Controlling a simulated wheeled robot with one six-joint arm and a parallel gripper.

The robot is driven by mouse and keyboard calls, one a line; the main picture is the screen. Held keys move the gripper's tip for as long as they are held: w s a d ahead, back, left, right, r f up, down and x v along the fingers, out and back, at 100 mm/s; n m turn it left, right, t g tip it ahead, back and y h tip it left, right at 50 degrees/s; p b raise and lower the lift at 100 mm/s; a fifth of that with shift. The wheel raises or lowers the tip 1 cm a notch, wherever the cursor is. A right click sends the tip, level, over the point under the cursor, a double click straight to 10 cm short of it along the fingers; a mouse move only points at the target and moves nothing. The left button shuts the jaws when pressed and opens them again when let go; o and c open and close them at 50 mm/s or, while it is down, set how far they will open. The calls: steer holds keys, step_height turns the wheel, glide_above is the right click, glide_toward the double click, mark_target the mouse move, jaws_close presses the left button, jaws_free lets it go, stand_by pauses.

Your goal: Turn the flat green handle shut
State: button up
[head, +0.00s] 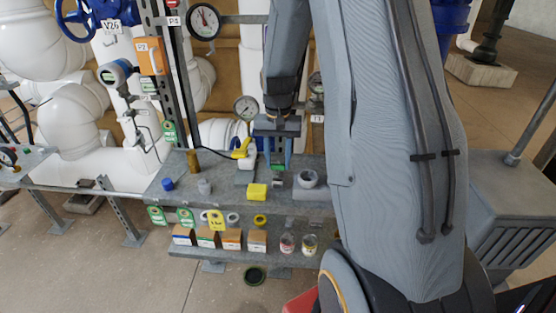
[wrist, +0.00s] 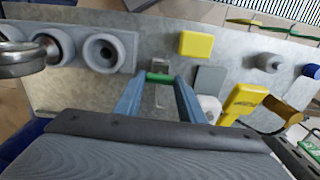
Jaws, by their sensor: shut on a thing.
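The flat green handle (wrist: 160,77) shows in the wrist view as a short green bar between the blue fingertips. My gripper (wrist: 160,80) is shut on it, one finger at each end. A small metal fitting shows just below the bar. How far the handle is turned is hard to tell.
A yellow block (head: 257,191) and a grey round socket (head: 308,179) sit on the bench (head: 222,184). Gauges and pipes stand behind.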

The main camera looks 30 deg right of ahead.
mark_target(278, 164)
steer(key=shift+r, duration=0.1)
steer(key=o, duration=1)
steer(key=shift+o, duration=0.2)
steer(key=shift+r+b, duration=1.05)
steer(key=shift+r, duration=2.8)
